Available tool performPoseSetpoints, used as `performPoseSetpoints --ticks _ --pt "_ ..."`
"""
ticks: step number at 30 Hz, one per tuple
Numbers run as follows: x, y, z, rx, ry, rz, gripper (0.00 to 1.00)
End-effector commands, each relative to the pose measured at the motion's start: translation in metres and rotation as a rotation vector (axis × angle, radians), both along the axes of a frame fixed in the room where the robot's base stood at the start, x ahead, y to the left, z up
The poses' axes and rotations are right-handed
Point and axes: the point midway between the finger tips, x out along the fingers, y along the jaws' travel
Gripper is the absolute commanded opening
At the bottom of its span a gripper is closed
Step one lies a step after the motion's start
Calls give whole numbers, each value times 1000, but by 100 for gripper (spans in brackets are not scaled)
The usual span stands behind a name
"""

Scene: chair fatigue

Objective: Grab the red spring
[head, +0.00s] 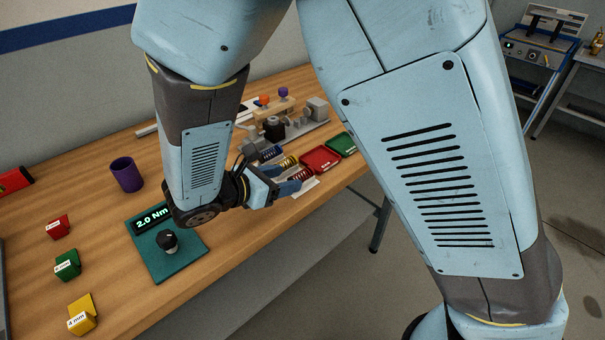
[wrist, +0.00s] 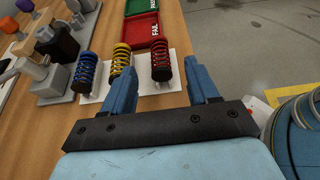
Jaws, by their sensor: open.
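The red spring (wrist: 161,60) stands upright on a white sheet (wrist: 173,85) in the wrist view. It appears between my open fingertips (wrist: 158,70), nearer the right one, and slightly beyond them. In the head view the red spring (head: 303,174) shows just past my gripper (head: 282,180), partly hidden by a finger. The yellow spring (wrist: 121,58) stands to its left, behind my left fingertip. The blue spring (wrist: 86,70) stands farther left. My gripper holds nothing; whether a finger touches a spring cannot be told.
A red FAIL tray (wrist: 141,30) and a green tray (wrist: 140,6) lie beyond the springs. A grey fixture (wrist: 52,78) with a black part stands left of them. A teal 2.0 Nm pad (head: 186,262) lies near my wrist. The table edge is close on the right.

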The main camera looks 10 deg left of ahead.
Motion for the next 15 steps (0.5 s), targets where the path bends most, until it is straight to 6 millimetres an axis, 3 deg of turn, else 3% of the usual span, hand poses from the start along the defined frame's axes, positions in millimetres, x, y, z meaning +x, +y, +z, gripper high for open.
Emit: performPoseSetpoints --ticks 8,15 --pt "12 -11 -7 -1 1 -1 59" --pt "36 -29 -17 -2 0 -1 59"
